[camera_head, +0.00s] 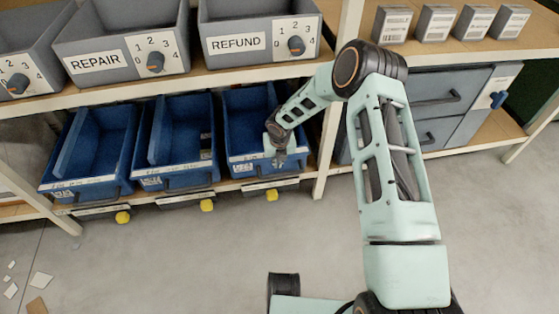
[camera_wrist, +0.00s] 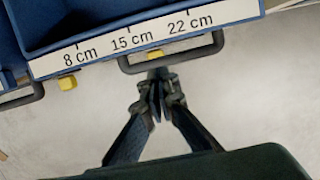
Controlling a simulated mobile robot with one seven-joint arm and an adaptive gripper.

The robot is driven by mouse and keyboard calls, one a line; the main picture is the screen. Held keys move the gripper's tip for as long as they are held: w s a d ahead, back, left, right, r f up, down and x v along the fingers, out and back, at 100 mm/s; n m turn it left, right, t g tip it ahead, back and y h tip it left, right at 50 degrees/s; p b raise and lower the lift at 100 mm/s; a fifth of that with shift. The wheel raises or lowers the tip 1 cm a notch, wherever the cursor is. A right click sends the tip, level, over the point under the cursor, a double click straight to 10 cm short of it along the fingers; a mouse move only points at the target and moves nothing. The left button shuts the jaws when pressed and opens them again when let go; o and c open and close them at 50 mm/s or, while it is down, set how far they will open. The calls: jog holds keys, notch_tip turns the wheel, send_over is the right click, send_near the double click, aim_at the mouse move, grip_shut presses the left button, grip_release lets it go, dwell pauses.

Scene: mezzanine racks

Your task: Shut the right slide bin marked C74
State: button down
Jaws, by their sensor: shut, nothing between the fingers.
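Three blue slide bins sit side by side on the lower shelf. The right blue bin (camera_head: 241,132) has a pale label strip along its front, too small to read for C74 in the head view. My gripper (camera_head: 280,160) is at the front right of this bin and hides part of its front. In the wrist view a blue bin (camera_wrist: 75,22) shows a strip marked 8 cm, 15 cm and 22 cm, with a dark bar handle (camera_wrist: 172,63) below it. My gripper (camera_wrist: 157,88) is shut and empty, its fingertips close to the handle; I cannot tell whether they touch.
The middle (camera_head: 182,135) and left (camera_head: 97,140) blue bins stand to the left. Yellow knobs, one of them here (camera_head: 272,195), hang below the bins. A shelf post (camera_head: 327,150) stands just right. The floor in front is mostly clear.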

jog(key=s+p+v, duration=0.1)
jog(key=p+v, duration=0.2)
jog(key=v, duration=0.7)
jog(key=shift+s+d, duration=0.15)
jog(key=shift+s, duration=0.05)
